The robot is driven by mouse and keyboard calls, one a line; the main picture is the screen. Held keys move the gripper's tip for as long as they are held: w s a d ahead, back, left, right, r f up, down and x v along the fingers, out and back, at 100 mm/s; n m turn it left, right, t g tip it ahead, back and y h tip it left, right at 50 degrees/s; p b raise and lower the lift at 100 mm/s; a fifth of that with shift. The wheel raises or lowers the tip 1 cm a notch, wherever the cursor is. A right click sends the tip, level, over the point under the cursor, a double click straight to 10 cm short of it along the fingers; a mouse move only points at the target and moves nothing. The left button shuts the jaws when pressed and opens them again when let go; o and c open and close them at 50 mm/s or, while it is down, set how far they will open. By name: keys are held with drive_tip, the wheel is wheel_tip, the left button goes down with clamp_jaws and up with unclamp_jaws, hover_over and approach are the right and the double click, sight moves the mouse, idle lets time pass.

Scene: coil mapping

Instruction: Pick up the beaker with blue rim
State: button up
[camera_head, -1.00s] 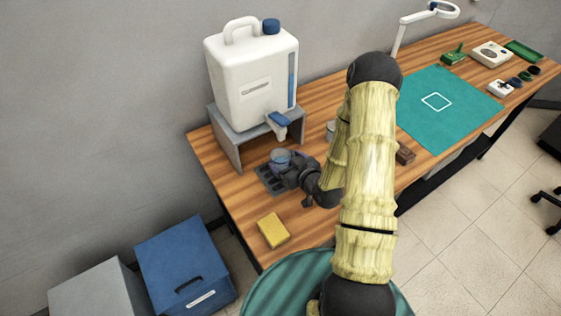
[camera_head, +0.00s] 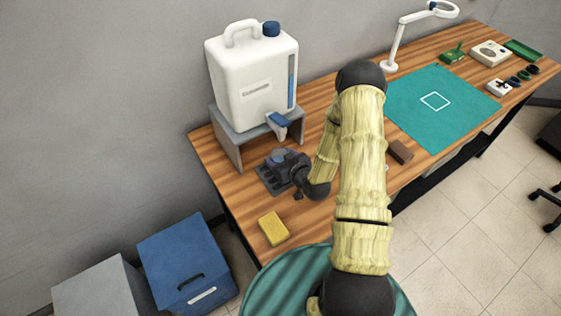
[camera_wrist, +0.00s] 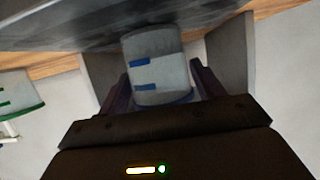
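The beaker with blue rim (camera_wrist: 158,62) is a pale cup with blue marks, filling the middle of the wrist view. In the head view its top (camera_head: 278,155) just shows, mostly hidden by my gripper. It stands below the blue tap of the big white jug (camera_head: 250,85), at the dark tray (camera_head: 268,181). My gripper (camera_wrist: 162,82) has its two fingers apart, one on each side of the beaker. They look open, close to its sides; contact is hard to see. My gripper also shows in the head view (camera_head: 282,160).
The jug stands on a grey stand (camera_head: 228,143) whose legs flank the beaker. A yellow sponge (camera_head: 273,228) lies in front. A brown block (camera_head: 400,151) and a green mat (camera_head: 443,105) lie to the right. A green-rimmed pale vessel (camera_wrist: 18,95) shows at left in the wrist view.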

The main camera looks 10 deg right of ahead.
drive_tip(key=c, duration=0.7)
drive_tip(key=shift+r+b, duration=0.15)
drive_tip(key=shift+b, duration=0.15)
drive_tip(key=shift+s+d+r, duration=0.1)
drive_tip(key=shift+s+r, duration=0.05)
wheel_tip(320, 180, up, 6)
drive_tip(key=b, duration=0.2)
drive_tip(key=s+d+p, duration=0.2)
drive_tip(key=s+p, duration=0.2)
drive_tip(key=s, duration=0.2)
drive_tip(key=s+d+p, duration=0.2)
drive_tip(key=s+p, duration=0.3)
drive_tip(key=s, duration=0.1)
drive_tip(key=s+d+p, duration=0.2)
drive_tip(key=s+p, duration=0.2)
drive_tip(key=s, duration=0.2)
drive_tip(key=shift+s+r+p, duration=0.2)
drive_tip(key=shift+s+p, duration=0.15)
drive_tip(key=shift+p, duration=0.05)
